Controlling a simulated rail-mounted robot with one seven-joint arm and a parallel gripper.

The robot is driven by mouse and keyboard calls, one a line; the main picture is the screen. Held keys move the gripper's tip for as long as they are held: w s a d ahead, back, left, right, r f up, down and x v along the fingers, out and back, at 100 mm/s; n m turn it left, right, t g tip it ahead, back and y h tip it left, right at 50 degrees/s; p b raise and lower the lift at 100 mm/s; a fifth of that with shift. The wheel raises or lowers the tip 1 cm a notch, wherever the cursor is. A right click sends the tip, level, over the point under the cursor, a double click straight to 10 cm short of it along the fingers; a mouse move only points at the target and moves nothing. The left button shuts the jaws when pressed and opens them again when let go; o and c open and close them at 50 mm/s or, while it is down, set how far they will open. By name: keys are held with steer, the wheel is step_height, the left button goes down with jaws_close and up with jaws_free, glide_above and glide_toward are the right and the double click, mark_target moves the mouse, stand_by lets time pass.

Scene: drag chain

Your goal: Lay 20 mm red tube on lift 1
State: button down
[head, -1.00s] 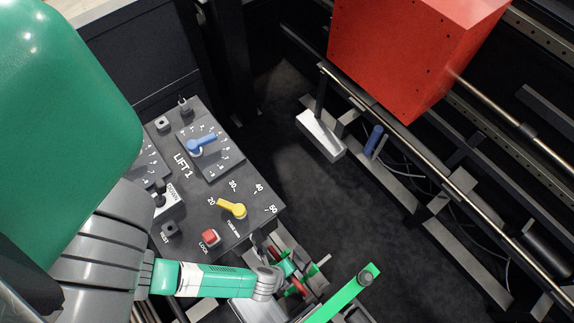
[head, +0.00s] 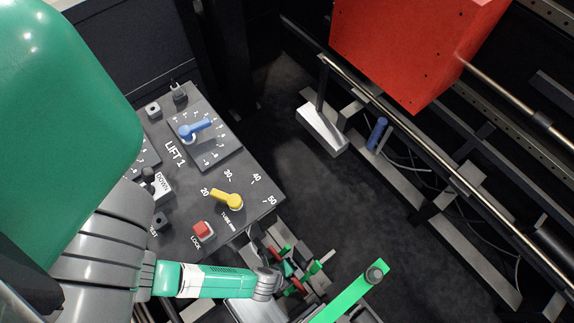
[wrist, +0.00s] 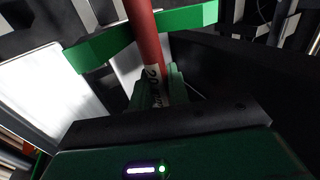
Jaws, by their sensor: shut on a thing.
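In the wrist view a red tube (wrist: 148,45) with a white "20" label (wrist: 154,80) runs up from between the green fingers of my gripper (wrist: 157,92), which is shut on it. The tube passes a green bar (wrist: 98,46); I cannot tell whether they touch. In the head view my gripper (head: 288,272) is small and partly hidden among red and green parts below the LIFT 1 panel (head: 180,200). The panel's yellow pointer knob (head: 228,199) points toward 20. Its red LOCK button (head: 203,230) is beside it. The lift mechanism is hard to make out.
A green arm with a round bolt (head: 360,283) lies right of my gripper. A large red box (head: 410,45) stands at the upper right by long metal rails (head: 420,140).

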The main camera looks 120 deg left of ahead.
steer(key=c, duration=1.3)
jaws_free()
steer(key=shift+o, duration=0.2)
steer(key=p+v, duration=0.1)
steer(key=v, duration=0.6)
steer(key=shift+d+r+p, duration=0.2)
steer(key=shift+r+p, duration=0.15)
steer(key=shift+p, duration=0.05)
